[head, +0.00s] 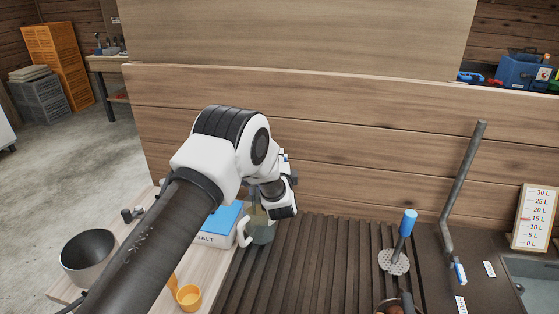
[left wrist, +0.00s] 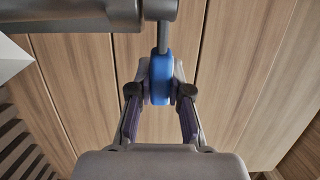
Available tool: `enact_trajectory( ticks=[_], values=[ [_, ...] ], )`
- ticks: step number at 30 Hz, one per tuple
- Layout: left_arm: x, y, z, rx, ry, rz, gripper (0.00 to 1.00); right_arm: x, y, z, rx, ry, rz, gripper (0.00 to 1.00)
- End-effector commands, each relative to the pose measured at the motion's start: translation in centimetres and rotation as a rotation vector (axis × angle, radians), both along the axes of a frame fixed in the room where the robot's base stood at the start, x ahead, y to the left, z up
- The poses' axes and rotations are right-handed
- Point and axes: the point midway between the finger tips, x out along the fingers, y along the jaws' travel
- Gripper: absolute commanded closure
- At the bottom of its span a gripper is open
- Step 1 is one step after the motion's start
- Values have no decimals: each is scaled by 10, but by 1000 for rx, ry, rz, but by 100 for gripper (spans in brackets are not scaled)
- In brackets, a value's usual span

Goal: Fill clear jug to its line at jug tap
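The clear jug (head: 262,232), with a pale handle, stands at the left end of the slatted dark surface, partly behind my left arm. Its line and any water in it cannot be made out. My left gripper (head: 284,200) is above and beside the jug in the head view. In the left wrist view, my left gripper (left wrist: 160,92) has its fingers against both sides of a blue handle (left wrist: 160,76) on a grey rod, under a thick grey pipe (left wrist: 100,14). The tap is mostly hidden behind my arm in the head view. My right gripper is out of view.
A blue-lidded salt box (head: 212,232) stands left of the jug. A dark pot (head: 88,262) and an orange scoop (head: 188,296) are nearer. A blue-handled masher (head: 400,245), a bent pipe (head: 460,185) and a level board (head: 534,218) stand right. A plank wall (head: 350,150) closes the back.

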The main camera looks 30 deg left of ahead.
Motion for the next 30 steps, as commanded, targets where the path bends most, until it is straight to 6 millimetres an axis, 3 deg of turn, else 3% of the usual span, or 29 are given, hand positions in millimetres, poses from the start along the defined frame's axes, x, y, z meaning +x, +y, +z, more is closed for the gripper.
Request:
enact_trajectory(
  ticks=[1, 2, 3, 14, 17, 25, 30],
  values=[
    [-1, 0, -2, -1, 4, 0, 69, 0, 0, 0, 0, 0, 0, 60],
    [-1, 0, -2, -1, 4, 0, 58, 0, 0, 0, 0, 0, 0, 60],
    [-1, 0, -2, 0, 3, 0, 56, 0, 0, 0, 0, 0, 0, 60],
    [-6, -3, -1, -1, 2, -2, 56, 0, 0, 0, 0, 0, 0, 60],
    [-20, -11, -1, 0, 4, -3, 56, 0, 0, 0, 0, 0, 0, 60],
    [-81, -43, -1, 3, 6, -4, 56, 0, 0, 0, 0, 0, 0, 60],
    [-104, -53, -1, 0, 4, -1, 56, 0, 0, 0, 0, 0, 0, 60]
  ],
)
